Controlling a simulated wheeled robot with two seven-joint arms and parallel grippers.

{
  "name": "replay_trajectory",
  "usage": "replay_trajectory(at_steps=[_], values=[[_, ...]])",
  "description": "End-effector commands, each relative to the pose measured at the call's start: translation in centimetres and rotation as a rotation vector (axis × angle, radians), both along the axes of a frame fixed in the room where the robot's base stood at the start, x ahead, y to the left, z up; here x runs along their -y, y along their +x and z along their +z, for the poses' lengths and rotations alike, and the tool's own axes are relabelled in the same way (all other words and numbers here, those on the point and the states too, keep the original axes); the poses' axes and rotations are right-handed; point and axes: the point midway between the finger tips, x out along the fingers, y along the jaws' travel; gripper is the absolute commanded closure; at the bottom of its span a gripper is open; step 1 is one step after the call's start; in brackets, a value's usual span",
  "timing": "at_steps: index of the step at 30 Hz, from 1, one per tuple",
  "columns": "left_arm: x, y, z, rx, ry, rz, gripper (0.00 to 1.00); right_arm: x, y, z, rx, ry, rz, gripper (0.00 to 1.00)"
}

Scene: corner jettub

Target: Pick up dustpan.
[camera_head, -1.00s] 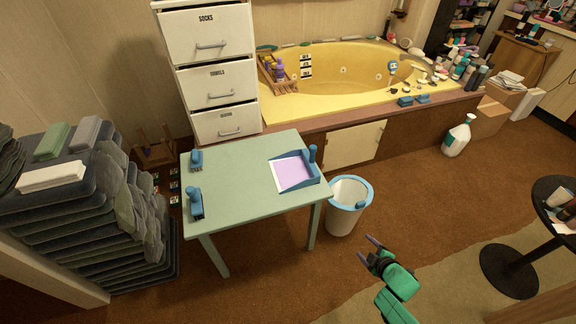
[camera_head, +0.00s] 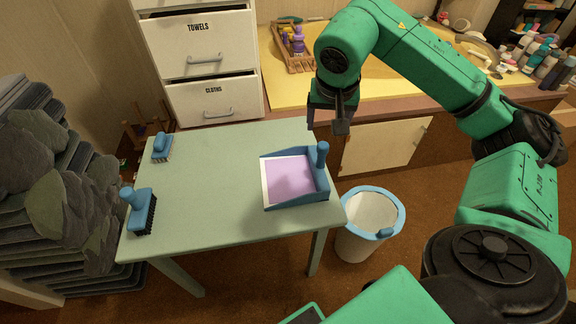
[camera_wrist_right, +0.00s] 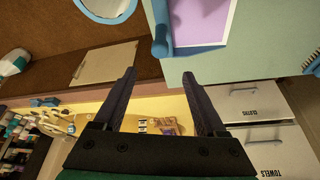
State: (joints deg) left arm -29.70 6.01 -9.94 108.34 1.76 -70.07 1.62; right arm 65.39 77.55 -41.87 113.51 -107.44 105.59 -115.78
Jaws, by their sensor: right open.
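The dustpan (camera_head: 292,180) is blue with a lilac inner face and an upright blue handle (camera_head: 322,155) at its right side. It lies on the right part of the pale green table. My right gripper (camera_head: 328,128) is open and empty, pointing down just above and behind the dustpan, apart from it. My left gripper is not in view.
The table (camera_head: 210,165) also bears two blue brushes (camera_head: 162,148) (camera_head: 140,212) at its left. A white bin with a blue rim (camera_head: 372,212) stands right of the table. White drawers (camera_head: 205,60) and the yellow tub surround (camera_head: 375,90) are behind. The table's middle is clear.

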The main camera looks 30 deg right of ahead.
Motion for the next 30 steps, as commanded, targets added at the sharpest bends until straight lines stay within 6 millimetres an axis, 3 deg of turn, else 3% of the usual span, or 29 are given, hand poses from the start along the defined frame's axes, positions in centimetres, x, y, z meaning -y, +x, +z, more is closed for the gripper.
replay_trajectory(at_steps=[9,14,19,22,28,29,30], values=[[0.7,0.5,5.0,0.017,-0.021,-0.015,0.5,1.7,2.1,-7.0,-0.005,0.0,0.0,0.26],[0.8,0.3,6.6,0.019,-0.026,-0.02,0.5,2.1,2.8,-8.8,-0.003,0.001,0.0,0.26],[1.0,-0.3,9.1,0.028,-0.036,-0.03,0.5,2.7,3.3,-12.1,-0.004,0.003,-0.001,0.26],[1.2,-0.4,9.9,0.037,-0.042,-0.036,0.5,3.0,3.8,-13.2,-0.003,0.003,0.0,0.26],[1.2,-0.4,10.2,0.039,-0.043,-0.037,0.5,3.1,3.9,-13.2,-0.001,0.003,0.001,0.26],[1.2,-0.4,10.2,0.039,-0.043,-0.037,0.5,3.1,3.9,-13.2,-0.001,0.003,0.001,0.3],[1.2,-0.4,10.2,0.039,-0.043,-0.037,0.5,3.1,3.9,-13.2,-0.001,0.003,0.001,0.45]])
